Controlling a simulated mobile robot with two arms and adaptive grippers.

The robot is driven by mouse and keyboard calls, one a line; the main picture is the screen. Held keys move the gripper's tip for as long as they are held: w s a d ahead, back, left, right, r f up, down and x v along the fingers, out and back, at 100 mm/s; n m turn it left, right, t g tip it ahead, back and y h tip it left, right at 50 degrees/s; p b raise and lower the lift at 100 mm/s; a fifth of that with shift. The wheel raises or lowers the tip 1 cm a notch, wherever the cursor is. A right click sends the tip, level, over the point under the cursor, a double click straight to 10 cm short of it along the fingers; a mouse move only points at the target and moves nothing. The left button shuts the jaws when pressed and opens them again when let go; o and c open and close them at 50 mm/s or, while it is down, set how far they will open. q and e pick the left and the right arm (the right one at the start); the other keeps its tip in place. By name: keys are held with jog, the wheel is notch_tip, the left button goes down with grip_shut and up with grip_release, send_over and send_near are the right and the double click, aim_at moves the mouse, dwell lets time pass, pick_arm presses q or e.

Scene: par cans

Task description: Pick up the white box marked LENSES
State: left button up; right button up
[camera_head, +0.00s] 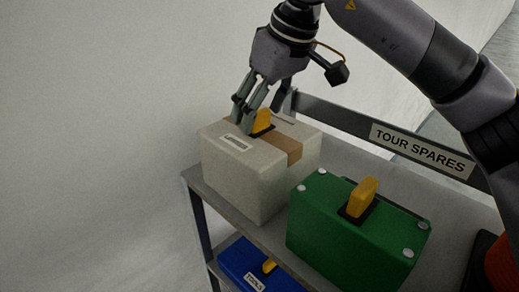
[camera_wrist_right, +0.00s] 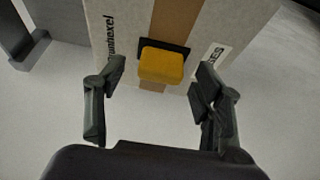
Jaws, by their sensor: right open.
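The white box (camera_head: 242,180) stands at the left end of the shelf's top board. It has a brown tape strip, a small label on top and a yellow handle (camera_head: 262,121) on a dark base. My right gripper (camera_head: 243,122) is over the box top, with its fingers at the handle. In the right wrist view the gripper (camera_wrist_right: 155,115) is open, with the yellow handle (camera_wrist_right: 161,65) between and beyond its fingertips. Part of a label ending in "SES" (camera_wrist_right: 212,60) shows there beside the right finger. My left gripper is not in view.
A green case (camera_head: 350,235) with a yellow handle stands right of the white box on the shelf. A blue case (camera_head: 258,268) lies on the lower shelf. A rail marked TOUR SPARES (camera_head: 422,150) runs behind. An orange thing (camera_head: 503,262) is at the right edge.

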jog(key=shift+w+a+f, duration=0.2)
jog(key=shift+w+f, duration=0.05)
jog(key=shift+f, duration=0.4)
jog(key=shift+s, duration=0.1)
jog(key=shift+c, duration=0.4)
grip_shut()
